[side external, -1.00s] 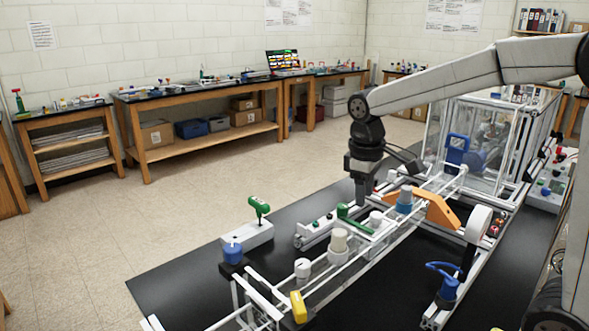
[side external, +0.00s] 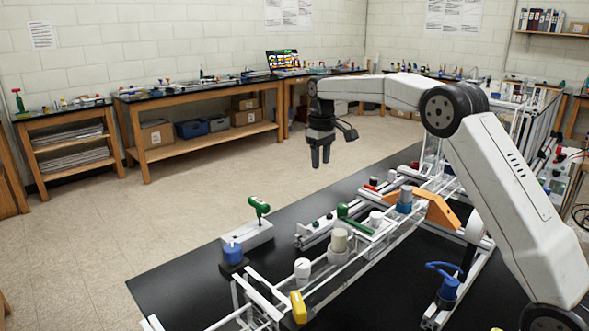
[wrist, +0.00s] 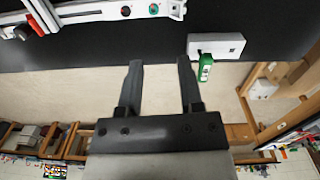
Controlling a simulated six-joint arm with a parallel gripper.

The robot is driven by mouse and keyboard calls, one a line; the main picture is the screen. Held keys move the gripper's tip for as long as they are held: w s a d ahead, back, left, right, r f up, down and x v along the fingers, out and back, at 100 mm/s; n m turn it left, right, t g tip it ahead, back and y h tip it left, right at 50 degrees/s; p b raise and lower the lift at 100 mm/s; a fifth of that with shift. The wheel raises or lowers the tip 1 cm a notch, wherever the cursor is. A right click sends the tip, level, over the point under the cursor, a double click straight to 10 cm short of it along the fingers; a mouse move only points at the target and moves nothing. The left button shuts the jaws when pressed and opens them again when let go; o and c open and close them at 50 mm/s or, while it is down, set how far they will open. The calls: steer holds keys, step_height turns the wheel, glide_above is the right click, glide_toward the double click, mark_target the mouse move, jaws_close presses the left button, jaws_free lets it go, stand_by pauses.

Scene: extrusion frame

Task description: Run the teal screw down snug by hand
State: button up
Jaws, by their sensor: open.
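My gripper (side external: 320,165) hangs fingers down, high over the far left edge of the black table. In the wrist view its two fingers (wrist: 160,66) stand apart with nothing between them. I cannot clearly identify the teal screw.
The white extrusion frame (side external: 375,249) carries a blue-grey cylinder (side external: 404,201), a beige knob (side external: 338,240), a green bar (side external: 352,221) and an orange bracket (side external: 436,209). A blue cap (side external: 232,251) and a yellow piece (side external: 299,307) are nearer. The bare black table (side external: 180,283) is clear at front left.

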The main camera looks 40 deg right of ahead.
steer(key=shift+w+d+f, duration=0.8)
steer(key=shift+w+d, duration=0.2)
steer(key=shift+w, duration=0.35)
glide_toward(316, 225)
steer(key=shift+w+d+f, duration=0.35)
steer(key=shift+d, duration=0.15)
steer(key=shift+f, duration=3.9)
jaws_close()
